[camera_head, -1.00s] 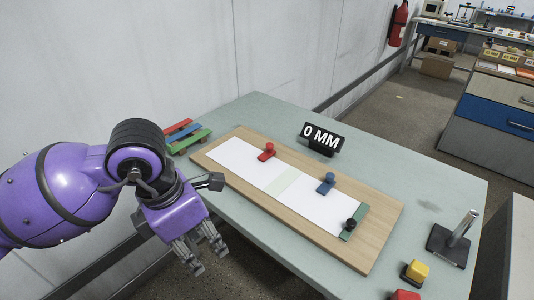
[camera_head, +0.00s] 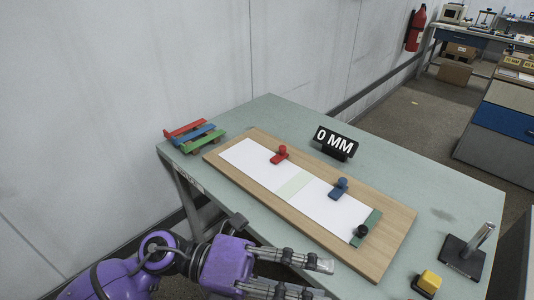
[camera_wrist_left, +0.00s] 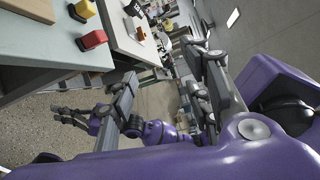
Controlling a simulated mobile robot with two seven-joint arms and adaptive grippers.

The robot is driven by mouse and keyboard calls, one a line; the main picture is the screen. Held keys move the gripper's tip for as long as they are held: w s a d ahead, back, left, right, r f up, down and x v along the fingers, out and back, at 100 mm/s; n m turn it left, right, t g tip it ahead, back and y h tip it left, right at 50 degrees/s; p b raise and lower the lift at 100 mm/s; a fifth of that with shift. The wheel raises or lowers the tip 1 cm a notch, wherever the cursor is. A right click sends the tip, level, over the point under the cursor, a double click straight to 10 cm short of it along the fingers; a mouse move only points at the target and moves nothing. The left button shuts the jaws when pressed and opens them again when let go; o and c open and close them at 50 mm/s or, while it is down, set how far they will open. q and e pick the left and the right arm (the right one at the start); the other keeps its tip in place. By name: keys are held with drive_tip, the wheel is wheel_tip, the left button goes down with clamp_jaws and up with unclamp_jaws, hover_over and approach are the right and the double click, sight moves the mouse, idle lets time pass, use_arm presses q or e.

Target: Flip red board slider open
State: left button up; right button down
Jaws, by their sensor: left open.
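The red slider (camera_head: 280,154) with its round knob sits on the upper edge of the white sheet, near the left part of the wooden board (camera_head: 385,215). A blue slider (camera_head: 339,188) sits farther right and a green one with a black knob (camera_head: 368,227) crosses the sheet's right end. My left gripper (camera_head: 325,278) is open and empty at the table's front edge, well below and right of the red slider. Its spread fingers also show in the left wrist view (camera_wrist_left: 165,95). My right gripper (camera_wrist_left: 78,117) shows small in that view; its jaw state is unclear.
A black "0 MM" display (camera_head: 335,143) stands behind the board. Red, blue and green bars (camera_head: 195,135) lie at the table's left corner. A yellow button (camera_head: 428,281) and a metal post on a black base (camera_head: 466,255) are at right. A red button (camera_wrist_left: 93,39) shows in the wrist view.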

use_arm(q)
drive_tip(key=w+a+f+n+t+h, duration=0.15)
drive_tip(key=w+a+n+t, duration=0.5)
drive_tip(key=n+t, duration=0.8)
drive_tip(key=w+a+f+n+t+y, duration=0.3)
drive_tip(key=a+f+n+t+y, duration=0.2)
drive_tip(key=a+f+n+y, duration=0.8)
drive_tip(key=s+a+f+n+g+y, duration=0.3)
drive_tip(key=s+f+n, duration=0.3)
drive_tip(key=s+f, duration=0.4)
drive_tip(key=s+a+f+n+g+y, duration=0.3)
drive_tip(key=s+f+n+g, duration=0.2)
drive_tip(key=s+f, duration=0.5)
wheel_tip(320, 180, down, 4)
drive_tip(key=shift+s+r+n, duration=0.1)
drive_tip(key=shift+s+n, duration=0.15)
drive_tip(key=shift+n, duration=0.3)
drive_tip(key=shift+a, duration=0.15)
drive_tip(key=c, duration=0.4)
